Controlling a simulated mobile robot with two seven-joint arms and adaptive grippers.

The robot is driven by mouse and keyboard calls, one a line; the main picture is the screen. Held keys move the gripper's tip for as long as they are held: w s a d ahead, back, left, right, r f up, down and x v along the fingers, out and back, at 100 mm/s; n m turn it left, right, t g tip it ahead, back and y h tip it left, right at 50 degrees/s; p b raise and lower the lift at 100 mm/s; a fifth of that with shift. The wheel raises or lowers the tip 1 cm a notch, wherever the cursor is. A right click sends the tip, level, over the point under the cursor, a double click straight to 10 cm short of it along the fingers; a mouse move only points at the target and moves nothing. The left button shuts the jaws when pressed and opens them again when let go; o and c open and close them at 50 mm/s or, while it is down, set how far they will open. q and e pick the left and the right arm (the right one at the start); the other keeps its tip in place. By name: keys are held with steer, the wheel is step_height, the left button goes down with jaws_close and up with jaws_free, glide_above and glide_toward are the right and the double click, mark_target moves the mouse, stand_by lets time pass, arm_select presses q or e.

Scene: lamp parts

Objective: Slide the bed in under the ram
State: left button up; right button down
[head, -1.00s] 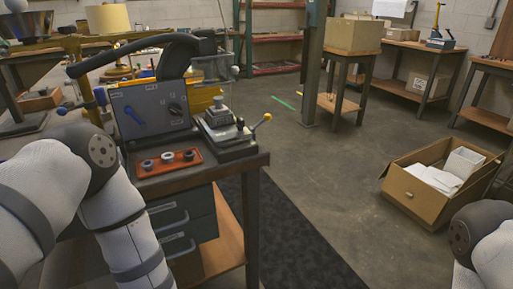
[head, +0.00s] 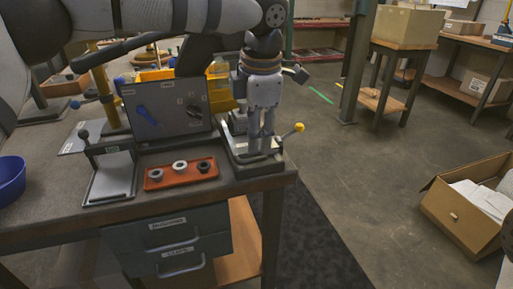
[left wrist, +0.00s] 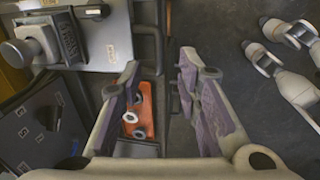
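A grey metal bed (head: 245,155) with small labels sits at the bench's front right corner, by a press with a black overhead arm (head: 195,58) and a grey panel (head: 165,108). The bed's pale plate fills the upper left of the left wrist view (left wrist: 108,48). A yellow-knobbed lever (head: 298,128) stands at its right. My left gripper (head: 261,150) points down in front of the bed, fingers apart and empty in the left wrist view (left wrist: 159,68). Contact with the bed is unclear. The ram is hidden.
An orange tray (head: 158,183) with several rings lies left of the bed. A plate with a knobbed lever (head: 110,182) and a blue bowl (head: 10,176) stand farther left. An open carton (head: 460,218) is on the floor at right. The floor between is clear.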

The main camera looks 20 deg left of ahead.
mark_target(245, 142)
arm_select(q)
steer(key=f, duration=0.5)
steer(key=shift+w+a+f, duration=0.1)
steer(key=shift+w+a, duration=0.15)
steer(key=shift+w, duration=0.15)
steer(key=shift+c, duration=0.3)
